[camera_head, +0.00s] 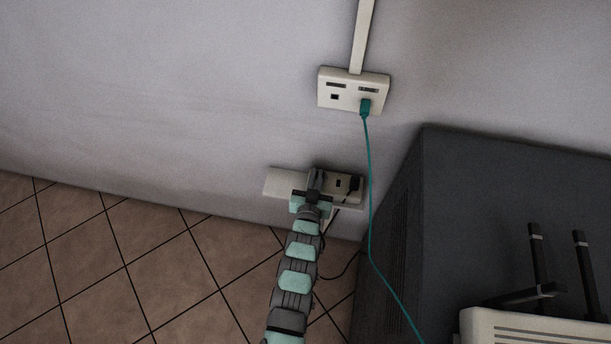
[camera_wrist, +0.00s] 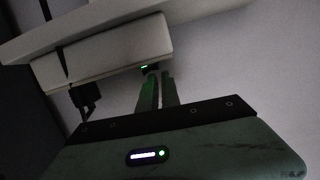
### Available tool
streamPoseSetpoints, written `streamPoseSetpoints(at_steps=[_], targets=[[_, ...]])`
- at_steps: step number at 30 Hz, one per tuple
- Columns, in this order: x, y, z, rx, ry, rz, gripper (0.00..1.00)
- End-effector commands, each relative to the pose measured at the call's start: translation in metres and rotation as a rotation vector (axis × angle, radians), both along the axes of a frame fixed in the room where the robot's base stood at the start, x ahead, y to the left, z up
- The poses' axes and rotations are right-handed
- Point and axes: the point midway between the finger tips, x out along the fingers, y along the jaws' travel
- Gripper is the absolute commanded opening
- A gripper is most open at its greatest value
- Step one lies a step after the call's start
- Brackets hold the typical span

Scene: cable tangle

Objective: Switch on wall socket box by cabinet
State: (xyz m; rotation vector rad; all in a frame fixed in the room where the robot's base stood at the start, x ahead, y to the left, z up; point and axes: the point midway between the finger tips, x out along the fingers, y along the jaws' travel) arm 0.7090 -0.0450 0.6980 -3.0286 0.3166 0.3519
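A white wall socket box (camera_head: 345,181) sits low on the wall beside the dark cabinet (camera_head: 440,190), with a black plug (camera_head: 354,183) in its right part. In the wrist view the box (camera_wrist: 110,50) is tilted, with the black plug (camera_wrist: 85,97) hanging from it and a small green light (camera_wrist: 145,67) on its edge. My gripper (camera_head: 316,178) is at the box, left of the plug. In the wrist view its two fingers (camera_wrist: 157,76) are close together, with their tips by the green light. I see nothing between the fingers; touch is unclear.
A white network socket (camera_head: 337,97) with a teal cable (camera_head: 370,200) is higher on the wall. A white router (camera_head: 530,328) with black antennas is at lower right. Tiled floor (camera_head: 110,260) at left is clear.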

Motion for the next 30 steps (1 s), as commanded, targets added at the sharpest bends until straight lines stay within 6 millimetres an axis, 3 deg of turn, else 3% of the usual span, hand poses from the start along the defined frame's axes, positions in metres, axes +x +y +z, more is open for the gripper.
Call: streamPoseSetpoints(at_steps=[3, 7, 14, 15, 24, 30], targets=[[-0.002, 0.003, -0.006, 0.005, 0.013, 0.005, 0.00], [-0.002, 0.004, 0.001, 0.005, 0.013, 0.005, 0.00], [0.000, 0.004, 0.050, 0.000, 0.003, 0.003, 0.00], [-0.011, 0.007, 0.044, 0.000, 0.005, 0.005, 0.00], [-0.066, 0.020, 0.056, 0.002, 0.004, 0.004, 0.00], [-0.088, 0.025, 0.063, 0.001, 0.001, 0.004, 0.00]])
